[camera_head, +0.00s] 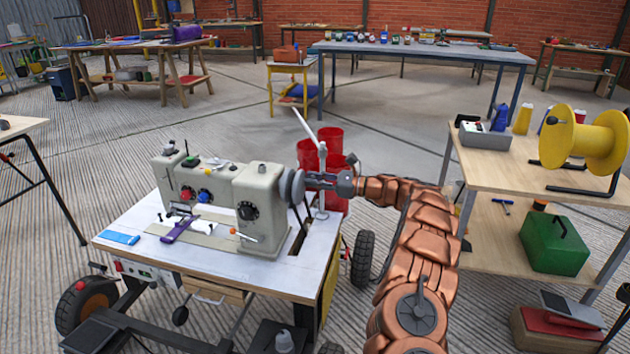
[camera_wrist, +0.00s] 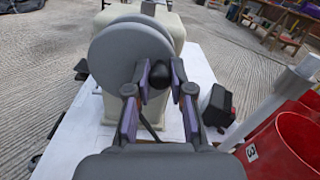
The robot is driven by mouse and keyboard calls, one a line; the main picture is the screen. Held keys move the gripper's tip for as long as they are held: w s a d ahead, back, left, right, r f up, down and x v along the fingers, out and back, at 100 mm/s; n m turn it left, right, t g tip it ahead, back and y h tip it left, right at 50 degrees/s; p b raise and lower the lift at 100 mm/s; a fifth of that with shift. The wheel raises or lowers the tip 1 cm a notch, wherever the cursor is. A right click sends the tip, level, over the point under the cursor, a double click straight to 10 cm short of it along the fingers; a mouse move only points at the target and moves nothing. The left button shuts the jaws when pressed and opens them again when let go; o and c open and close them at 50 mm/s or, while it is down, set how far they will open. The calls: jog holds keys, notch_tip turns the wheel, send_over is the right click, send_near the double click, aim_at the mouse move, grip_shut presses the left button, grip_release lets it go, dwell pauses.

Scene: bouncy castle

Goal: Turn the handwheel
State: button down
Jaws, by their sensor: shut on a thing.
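The handwheel (camera_head: 292,187) is a grey disc on the right end of a cream sewing machine (camera_head: 262,208), which stands on a white-topped table (camera_head: 120,236). In the wrist view the handwheel (camera_wrist: 113,55) faces me, with a dark round knob (camera_wrist: 159,74) off its centre to the right. My gripper (camera_wrist: 160,80) has one purple-padded finger on each side of the knob and is shut on it. In the head view my gripper (camera_head: 312,181) reaches the wheel from the right, and the knob is hidden by it.
Red buckets (camera_head: 330,140) stand close behind my gripper, and a pale post (camera_head: 322,185) rises near it. A wooden shelf table (camera_head: 490,170) with a yellow spool (camera_head: 575,150) stands to the right of my arm. Open floor lies behind the machine.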

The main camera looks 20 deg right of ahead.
aim_at(302, 178)
dwell(0.4)
jog(key=n+b, duration=0.1)
jog(key=n, duration=0.2)
jog(key=s+n+b, duration=0.1)
jog(key=n, duration=0.1)
jog(key=shift+a+r+n+b, duration=0.3)
jog(key=shift+r+b, duration=0.05)
jog(key=shift+r, duration=0.05)
jog(key=n+b, duration=0.2)
jog(key=n, duration=0.1)
jog(key=s+n+b, duration=0.1)
jog(key=shift+a+r+n, duration=0.25)
jog(key=shift+a+n, duration=0.1)
jog(key=shift+n, duration=0.05)
jog(key=shift+s+r+n+b, duration=0.2)
jog(key=shift+s+n+b, duration=0.05)
jog(key=shift+n+b, duration=0.65)
jog(key=c, duration=1)
grip_release()
jog(key=shift+a, duration=0.1)
jog(key=v, duration=1.2)
